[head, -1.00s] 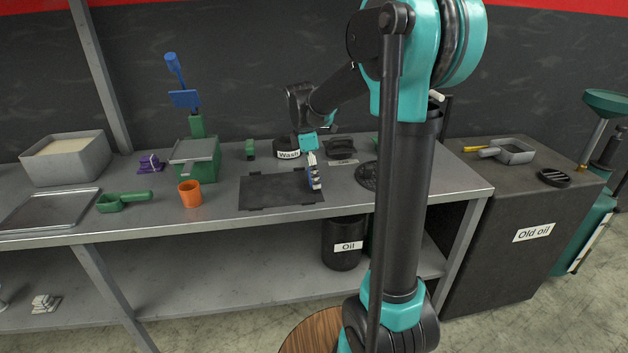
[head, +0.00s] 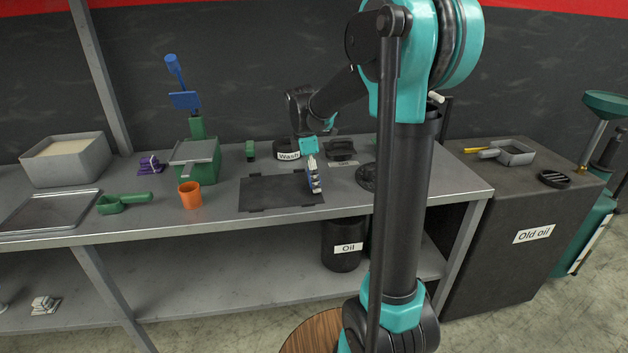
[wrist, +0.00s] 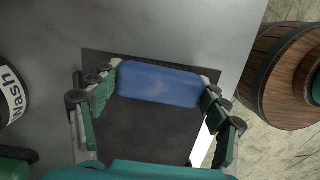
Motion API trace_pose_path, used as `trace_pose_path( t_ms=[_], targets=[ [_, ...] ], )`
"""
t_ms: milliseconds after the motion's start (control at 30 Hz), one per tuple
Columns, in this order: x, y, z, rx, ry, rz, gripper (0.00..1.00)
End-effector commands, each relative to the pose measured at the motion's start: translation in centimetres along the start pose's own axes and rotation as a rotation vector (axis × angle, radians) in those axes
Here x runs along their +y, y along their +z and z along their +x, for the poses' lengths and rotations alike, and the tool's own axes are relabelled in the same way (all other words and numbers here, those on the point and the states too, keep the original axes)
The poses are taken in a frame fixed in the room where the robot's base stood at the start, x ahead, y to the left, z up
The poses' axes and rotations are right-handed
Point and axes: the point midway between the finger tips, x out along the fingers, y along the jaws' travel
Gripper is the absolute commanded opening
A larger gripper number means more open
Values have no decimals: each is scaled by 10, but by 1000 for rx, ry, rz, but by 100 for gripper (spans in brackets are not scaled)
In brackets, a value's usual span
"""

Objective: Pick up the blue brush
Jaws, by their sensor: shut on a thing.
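A blue block-shaped brush (wrist: 158,83) sits between the fingers of my gripper (wrist: 160,90) in the wrist view. The gripper is shut on it by its two ends. In the head view my gripper (head: 315,178) points down at the right part of the dark mat. A little of the blue brush (head: 310,184) shows there beside the fingers. The bristles are hidden. I cannot tell whether the brush touches the mat or is just above it.
The dark mat (head: 265,191) lies on the grey workbench (head: 225,218). An orange cup (head: 189,195) and a green scoop (head: 124,201) stand to the left. The "Wash" container (head: 287,149) is behind the gripper. A wooden barrel (wrist: 268,75) is beyond the bench edge.

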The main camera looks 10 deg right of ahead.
Motion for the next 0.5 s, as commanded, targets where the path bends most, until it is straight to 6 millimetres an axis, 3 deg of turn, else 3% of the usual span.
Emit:
trace_pose_path(
  t_ms=[267, 367, 500],
  targets=[
    [0, 3, -17, 0, 0, 0, 45],
    [0, 5, -34, 0, 0, 0, 45],
    [0, 11, -72, 0, 0, 0, 45]
  ],
)
